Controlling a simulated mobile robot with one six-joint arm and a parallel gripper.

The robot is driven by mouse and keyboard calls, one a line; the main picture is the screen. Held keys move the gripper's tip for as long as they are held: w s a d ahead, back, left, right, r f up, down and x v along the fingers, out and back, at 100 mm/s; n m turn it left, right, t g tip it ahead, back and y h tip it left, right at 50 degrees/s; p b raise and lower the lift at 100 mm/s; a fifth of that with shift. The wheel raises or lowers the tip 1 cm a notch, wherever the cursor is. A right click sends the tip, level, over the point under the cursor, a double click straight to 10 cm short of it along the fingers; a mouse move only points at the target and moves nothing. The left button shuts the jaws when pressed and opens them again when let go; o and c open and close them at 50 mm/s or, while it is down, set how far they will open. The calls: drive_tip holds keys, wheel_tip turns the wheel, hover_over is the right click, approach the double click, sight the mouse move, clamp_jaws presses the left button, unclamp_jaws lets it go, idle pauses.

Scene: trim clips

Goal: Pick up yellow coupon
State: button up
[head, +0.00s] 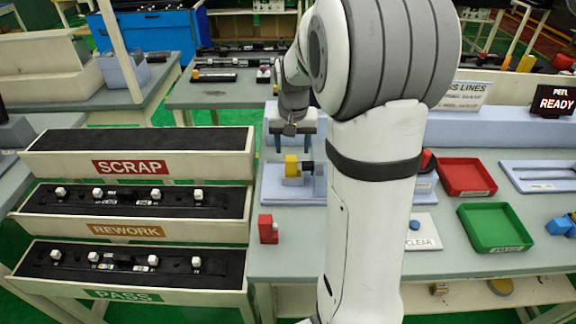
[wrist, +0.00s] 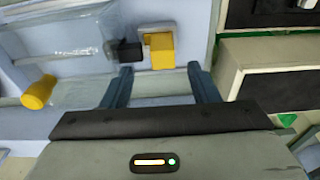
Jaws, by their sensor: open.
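The yellow coupon (head: 291,167) appears as a small upright yellow block on a pale blue-grey fixture (head: 284,190) on the bench. In the wrist view the yellow coupon (wrist: 162,53) sits against a whitish holder, with a black piece close at its left. My gripper (head: 292,150) is open above the fixture. In the wrist view my gripper (wrist: 160,72) has its two blue fingers apart, with the yellow block just beyond the gap between them. Nothing is held. My arm hides part of the fixture's right side in the head view.
A yellow cylinder (wrist: 39,92) lies near clear plastic at the wrist view's left. A red block (head: 268,229) stands nearer on the bench. Red (head: 466,194) and green (head: 496,246) trays lie right. SCRAP (head: 130,168), REWORK and PASS racks stand left.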

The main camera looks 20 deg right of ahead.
sight(291, 158)
drive_tip(key=f, duration=0.3)
drive_tip(key=w+f+p, duration=0.1)
drive_tip(key=f, duration=0.2)
drive_tip(key=shift+w+d+f, duration=0.1)
drive_tip(key=shift+w+f, duration=0.05)
drive_tip(key=shift+f, duration=0.05)
drive_tip(key=c, duration=1.1)
